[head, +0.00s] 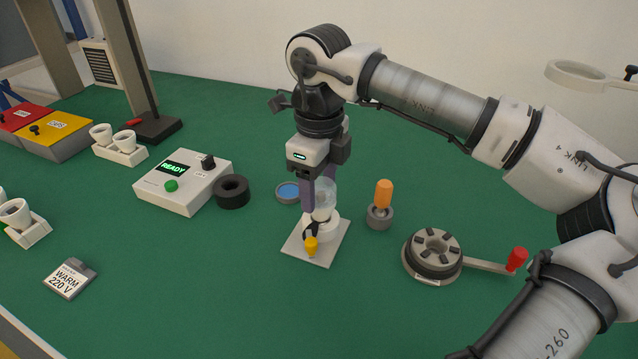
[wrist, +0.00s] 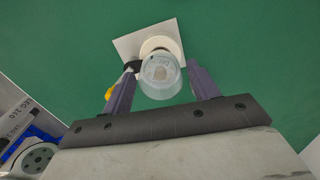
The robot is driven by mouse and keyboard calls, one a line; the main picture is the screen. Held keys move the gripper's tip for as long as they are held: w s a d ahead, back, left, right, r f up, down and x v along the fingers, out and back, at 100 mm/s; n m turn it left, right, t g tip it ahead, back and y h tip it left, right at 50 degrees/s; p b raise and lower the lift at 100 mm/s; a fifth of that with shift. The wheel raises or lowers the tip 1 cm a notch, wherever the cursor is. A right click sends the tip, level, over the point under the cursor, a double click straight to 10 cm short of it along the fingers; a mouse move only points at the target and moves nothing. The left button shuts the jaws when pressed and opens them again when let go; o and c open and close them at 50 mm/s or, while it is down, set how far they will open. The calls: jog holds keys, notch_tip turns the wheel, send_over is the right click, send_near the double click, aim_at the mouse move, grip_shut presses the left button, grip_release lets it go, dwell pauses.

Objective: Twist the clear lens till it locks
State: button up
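The clear lens (head: 322,203) is a translucent cup shape above the round white holder (head: 328,226) on a square pale plate (head: 301,251). It also shows in the wrist view (wrist: 160,84), roughly centred over the holder. My gripper (head: 318,190) points down, with its purple fingers on either side of the lens. In the wrist view my gripper (wrist: 162,70) has a small gap showing between each finger and the lens, so it looks open around it. Whether the lens is fully seated is hard to tell. A yellow-knobbed lever (head: 311,245) is at the holder's front.
An orange-topped piece in a grey socket (head: 379,218) stands close right of the plate. A round fixture with a red-handled crank (head: 433,254) is further right. A black ring (head: 232,191), a blue-centred disc (head: 287,192) and a READY box (head: 184,181) are left.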

aim_at(319, 184)
jog(key=shift+o, duration=0.9)
notch_tip(319, 184, up, 14)
jog(key=shift+p, duration=0.35)
jog(key=shift+s+f, duration=0.1)
jog(key=shift+f, duration=0.05)
